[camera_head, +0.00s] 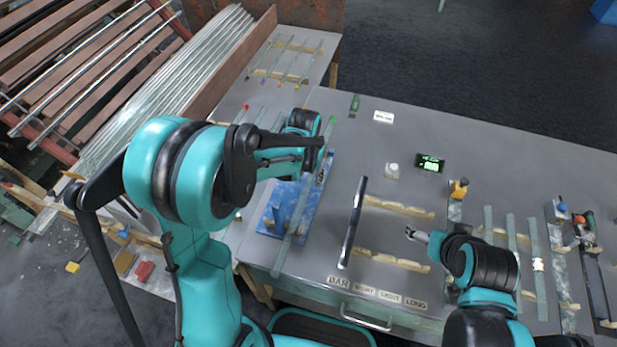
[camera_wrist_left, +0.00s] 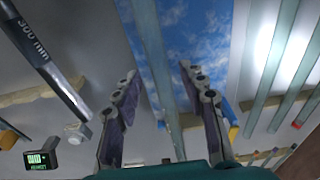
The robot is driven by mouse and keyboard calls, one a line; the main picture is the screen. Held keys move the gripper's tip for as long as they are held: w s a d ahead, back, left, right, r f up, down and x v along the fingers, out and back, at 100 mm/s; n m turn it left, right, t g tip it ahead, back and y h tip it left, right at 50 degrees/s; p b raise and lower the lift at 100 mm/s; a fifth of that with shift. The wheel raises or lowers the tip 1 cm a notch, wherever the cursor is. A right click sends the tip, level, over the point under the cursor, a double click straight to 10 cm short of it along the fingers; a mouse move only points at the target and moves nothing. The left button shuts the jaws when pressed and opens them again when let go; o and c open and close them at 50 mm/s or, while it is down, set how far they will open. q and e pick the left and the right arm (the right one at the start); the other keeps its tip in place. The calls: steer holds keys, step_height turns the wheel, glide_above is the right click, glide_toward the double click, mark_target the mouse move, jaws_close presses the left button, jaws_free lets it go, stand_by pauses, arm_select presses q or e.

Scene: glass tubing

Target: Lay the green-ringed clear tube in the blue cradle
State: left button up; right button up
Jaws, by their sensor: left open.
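The clear tube (camera_head: 290,238) with a green ring at its far end (camera_head: 333,120) lies lengthwise over the blue cradle (camera_head: 303,215), its near end reaching past the cradle. Whether it is fully seated cannot be told. My left gripper (camera_head: 322,148) is above the tube's far part and hides some of it. In the left wrist view the gripper (camera_wrist_left: 158,76) is open, with the tube (camera_wrist_left: 152,45) passing between its fingers without visible contact and the marbled blue cradle (camera_wrist_left: 197,40) behind. My right gripper (camera_head: 412,234) is over the table right of the black bar; its jaws are too small to read.
A black bar (camera_head: 352,225) lies across tan supports (camera_head: 400,207) right of the cradle. More tubes (camera_head: 511,245) lie at the right and at the far left.

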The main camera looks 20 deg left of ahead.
mark_target(307, 185)
arm_select(q)
step_height(307, 185, up, 10)
steer(key=s+r+p, duration=0.1)
steer(key=p, duration=0.2)
steer(key=s+a+r+t, duration=0.1)
steer(key=s+r+t, duration=0.2)
steer(key=s, duration=0.5)
steer(key=s+a+r+t, duration=0.1)
steer(key=s+r+t, duration=0.1)
steer(key=s, duration=0.6)
steer(key=shift+a+r+t, duration=0.4)
steer(key=shift+r, duration=0.2)
